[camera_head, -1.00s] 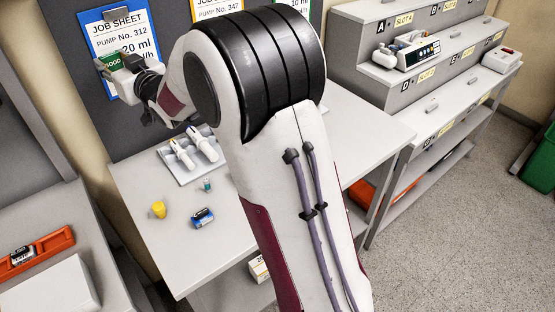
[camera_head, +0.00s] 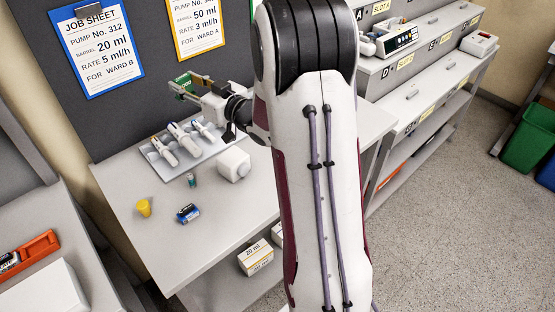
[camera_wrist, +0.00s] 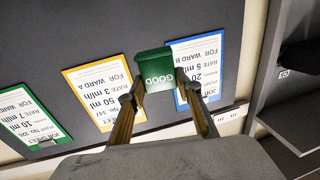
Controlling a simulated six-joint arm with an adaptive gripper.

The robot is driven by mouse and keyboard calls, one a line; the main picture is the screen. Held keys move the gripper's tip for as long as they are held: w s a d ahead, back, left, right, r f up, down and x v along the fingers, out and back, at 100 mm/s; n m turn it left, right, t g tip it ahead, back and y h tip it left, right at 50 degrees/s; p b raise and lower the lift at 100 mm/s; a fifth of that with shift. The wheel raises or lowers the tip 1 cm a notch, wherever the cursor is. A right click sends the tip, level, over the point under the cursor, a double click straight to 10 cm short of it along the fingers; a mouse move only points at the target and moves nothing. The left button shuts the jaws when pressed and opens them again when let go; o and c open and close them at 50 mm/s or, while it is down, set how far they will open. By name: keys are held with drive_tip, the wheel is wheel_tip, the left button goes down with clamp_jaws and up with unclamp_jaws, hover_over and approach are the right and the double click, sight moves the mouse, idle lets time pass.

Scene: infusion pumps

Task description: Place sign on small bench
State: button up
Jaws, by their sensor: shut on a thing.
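A green sign (camera_wrist: 154,68) reading GOOD is held between the two fingers of my gripper (camera_wrist: 160,98) in the wrist view. In the head view, the sign (camera_head: 184,79) is small and partly hidden by my gripper (camera_head: 190,90). The gripper is shut on it, in the air above the back of the middle bench (camera_head: 150,245), near the dark board. The sign is clear of the bench top. Which bench is the small one, I cannot tell for sure.
On the middle bench are a tray (camera_head: 152,152) with several syringes, a white block (camera_head: 234,163), a yellow cup (camera_head: 144,208), a small vial (camera_head: 191,180) and a blue battery-like item (camera_head: 188,213). Another bench (camera_head: 75,235) is at left, a stepped bench (camera_head: 420,105) at right.

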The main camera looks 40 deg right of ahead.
drive_tip(key=s+d+f+m+h, duration=0.1)
drive_tip(key=s+d+f, duration=0.3)
drive_tip(key=s+d, duration=0.4)
drive_tip(key=s+d+f+m+h, duration=0.1)
drive_tip(key=s+d+f, duration=0.4)
drive_tip(key=s, duration=1)
drive_tip(key=d+h, duration=0.1)
drive_tip(key=d, duration=0.2)
drive_tip(key=shift+s+d, duration=0.3)
drive_tip(key=shift+f, duration=0.15)
drive_tip(key=shift+f, duration=2.8)
drive_tip(key=shift+f, duration=2.05)
drive_tip(key=shift+f, duration=0.2)
drive_tip(key=o, duration=1)
